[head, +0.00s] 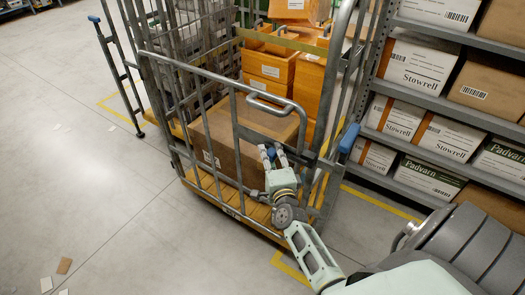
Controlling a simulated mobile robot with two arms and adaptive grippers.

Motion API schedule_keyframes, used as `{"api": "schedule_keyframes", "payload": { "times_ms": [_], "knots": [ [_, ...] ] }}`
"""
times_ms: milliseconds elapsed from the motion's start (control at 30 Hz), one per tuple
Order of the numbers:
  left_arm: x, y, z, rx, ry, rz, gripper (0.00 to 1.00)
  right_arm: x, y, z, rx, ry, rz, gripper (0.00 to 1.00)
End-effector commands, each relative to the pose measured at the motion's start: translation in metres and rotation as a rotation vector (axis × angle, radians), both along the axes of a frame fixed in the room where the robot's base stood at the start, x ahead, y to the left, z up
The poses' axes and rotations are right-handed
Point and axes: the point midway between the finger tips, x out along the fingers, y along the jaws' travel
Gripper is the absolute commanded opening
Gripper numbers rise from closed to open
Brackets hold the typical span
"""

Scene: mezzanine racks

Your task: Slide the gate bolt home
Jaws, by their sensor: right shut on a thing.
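The gate (213,80) is a grey barred panel across the front of a roll cage, with a looped handle at its upper right. The gate bolt (303,153) is a dark bar at the gate's right side, near the cage's right post (333,85). My right gripper (272,150) reaches up from below and is shut at the bolt's left part. Its fingers hide the spot they hold. I cannot tell how far the bolt reaches into the post. My left gripper is not in view.
A large brown carton (225,135) sits behind the gate on the cage's orange base (245,205). Orange boxes (270,65) are stacked behind it. A blue-tipped lever (348,138) stands out at the right post. Racks of cartons (418,65) stand at right. The floor at left is mostly clear.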

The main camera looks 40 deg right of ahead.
Motion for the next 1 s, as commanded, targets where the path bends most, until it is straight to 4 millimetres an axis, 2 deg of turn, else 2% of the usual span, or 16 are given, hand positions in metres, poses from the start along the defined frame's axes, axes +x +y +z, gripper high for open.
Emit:
{"api": "schedule_keyframes", "payload": {
  "times_ms": [100, 333, 367, 567, 867, 1000],
  "knots": [
    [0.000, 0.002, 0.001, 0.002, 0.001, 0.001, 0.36, -0.009, -0.004, -0.001, 0.000, 0.002, -0.001, 0.00],
    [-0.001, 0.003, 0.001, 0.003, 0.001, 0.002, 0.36, -0.009, -0.005, -0.001, -0.001, 0.003, -0.004, 0.00],
    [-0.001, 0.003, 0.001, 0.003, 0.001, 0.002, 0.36, -0.009, -0.005, -0.001, -0.001, 0.003, -0.005, 0.27],
    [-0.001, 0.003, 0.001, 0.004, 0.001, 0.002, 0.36, -0.008, -0.004, -0.001, -0.001, 0.002, -0.003, 0.44],
    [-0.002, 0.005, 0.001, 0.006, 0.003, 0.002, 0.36, -0.008, -0.003, 0.000, -0.001, 0.001, 0.000, 0.45],
    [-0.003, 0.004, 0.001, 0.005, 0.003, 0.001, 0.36, -0.016, 0.001, -0.002, 0.001, 0.003, 0.000, 0.45]
  ]
}}
